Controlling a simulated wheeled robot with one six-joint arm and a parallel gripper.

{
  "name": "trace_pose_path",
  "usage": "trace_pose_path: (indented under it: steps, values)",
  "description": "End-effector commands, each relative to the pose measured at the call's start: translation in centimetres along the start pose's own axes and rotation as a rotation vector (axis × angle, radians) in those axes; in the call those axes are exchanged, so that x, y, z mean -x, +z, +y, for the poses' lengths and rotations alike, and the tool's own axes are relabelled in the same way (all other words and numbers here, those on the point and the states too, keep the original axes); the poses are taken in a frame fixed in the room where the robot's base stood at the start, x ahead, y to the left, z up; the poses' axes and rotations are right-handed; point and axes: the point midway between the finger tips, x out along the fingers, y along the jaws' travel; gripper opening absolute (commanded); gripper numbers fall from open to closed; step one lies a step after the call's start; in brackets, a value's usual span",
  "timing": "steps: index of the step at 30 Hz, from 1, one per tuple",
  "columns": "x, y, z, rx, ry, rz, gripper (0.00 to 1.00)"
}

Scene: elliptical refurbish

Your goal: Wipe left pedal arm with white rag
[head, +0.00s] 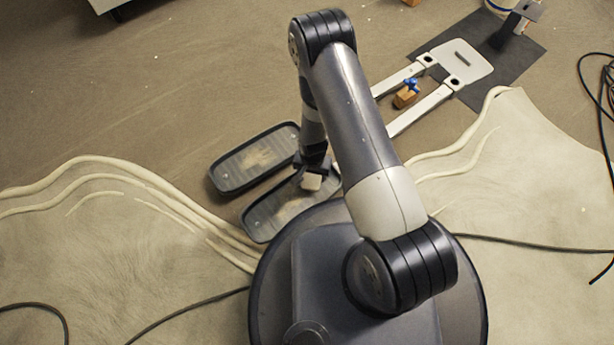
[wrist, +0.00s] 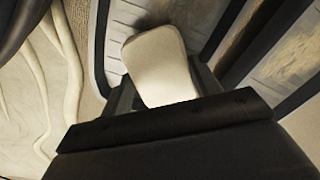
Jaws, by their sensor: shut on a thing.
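My gripper (head: 312,178) is shut on the white rag (wrist: 160,65), which looks like a stiff pale pad between the jaws in the wrist view. In the head view only a small pale part of the rag (head: 311,182) shows below my wrist. It is over the nearer of two dark-rimmed foot pedals (head: 270,222); whether it touches is unclear. The other pedal (head: 235,176) lies beside it, and both have brownish smudges. Two pale bars, the upper (head: 396,80) and the lower (head: 422,109), look like pedal arms; I cannot tell which is left.
A white plate (head: 465,62) joins the bars on a dark mat (head: 525,45). An orange-brown block (head: 404,98) with a blue piece (head: 411,85) sits between them. Black cables (head: 540,245) and pale raised ridges (head: 110,165) cross the floor. The upper left floor is mostly clear.

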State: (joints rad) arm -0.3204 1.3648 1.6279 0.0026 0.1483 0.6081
Motion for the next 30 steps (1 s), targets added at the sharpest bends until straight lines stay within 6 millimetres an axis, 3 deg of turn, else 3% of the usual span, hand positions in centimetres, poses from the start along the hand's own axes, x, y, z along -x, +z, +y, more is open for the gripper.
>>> trace_pose_path:
  steps: [14, 30]
  values:
    - [0.2, 1.4, 1.9, 0.001, 0.0, -0.001, 0.34]
    - [0.4, 4.2, -0.3, 0.002, 0.0, 0.0, 0.34]
